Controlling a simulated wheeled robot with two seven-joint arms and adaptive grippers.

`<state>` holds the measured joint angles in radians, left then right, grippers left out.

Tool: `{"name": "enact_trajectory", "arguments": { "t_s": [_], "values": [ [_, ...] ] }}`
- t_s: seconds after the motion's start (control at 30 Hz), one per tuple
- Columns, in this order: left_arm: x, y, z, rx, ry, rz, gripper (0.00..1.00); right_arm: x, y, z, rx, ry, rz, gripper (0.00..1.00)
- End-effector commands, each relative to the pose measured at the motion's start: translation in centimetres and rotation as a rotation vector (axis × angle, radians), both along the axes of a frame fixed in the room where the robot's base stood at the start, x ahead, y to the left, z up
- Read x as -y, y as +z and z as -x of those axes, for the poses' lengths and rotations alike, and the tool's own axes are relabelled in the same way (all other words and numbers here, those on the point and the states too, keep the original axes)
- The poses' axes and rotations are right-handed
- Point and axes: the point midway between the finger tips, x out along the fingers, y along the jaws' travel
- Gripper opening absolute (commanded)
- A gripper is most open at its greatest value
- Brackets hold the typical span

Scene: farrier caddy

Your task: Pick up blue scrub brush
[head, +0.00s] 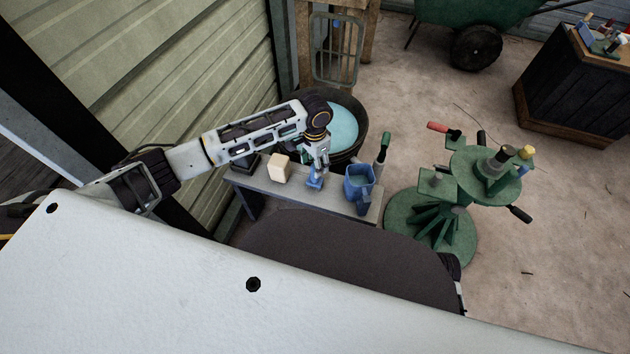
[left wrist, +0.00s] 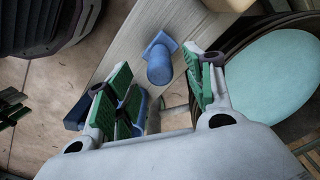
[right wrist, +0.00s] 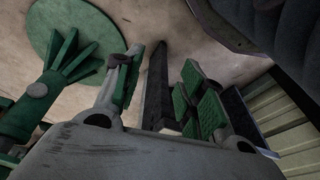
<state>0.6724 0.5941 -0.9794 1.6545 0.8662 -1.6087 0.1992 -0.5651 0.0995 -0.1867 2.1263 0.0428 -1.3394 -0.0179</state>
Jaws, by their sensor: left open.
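The blue scrub brush (head: 315,183) sits on the narrow grey bench (head: 343,206), directly below my left gripper (head: 319,166). In the left wrist view the brush (left wrist: 160,62) shows a square base and a rounded upright knob. It lies between and just beyond the fingertips of my left gripper (left wrist: 167,72), which are apart; I cannot tell whether either touches it. My right gripper (right wrist: 158,65) shows in the right wrist view with its fingers apart and nothing between them, above the floor.
A cream block (head: 279,168) stands left of the brush, and a blue container (head: 358,186) stands right of it. A green-handled tool (head: 384,145) rises beside the container. A dark tub (head: 359,113) of water is behind the bench. A green stand (head: 405,217) is at right.

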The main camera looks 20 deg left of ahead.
Motion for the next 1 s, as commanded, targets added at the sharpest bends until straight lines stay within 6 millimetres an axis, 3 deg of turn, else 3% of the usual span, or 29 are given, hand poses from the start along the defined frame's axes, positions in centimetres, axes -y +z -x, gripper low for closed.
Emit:
{"name": "enact_trajectory", "arguments": {
  "t_s": [0.5,1.0],
  "values": [
    [0.0,-1.1,0.0,-0.001,0.0,-0.001,0.53,0.0,-0.7,0.7,-0.014,0.001,0.0,0.4],
    [0.1,-5.1,-0.1,0.001,0.0,-0.001,0.53,-0.6,2.8,-0.3,0.049,0.005,-0.025,0.4]
  ]
}}
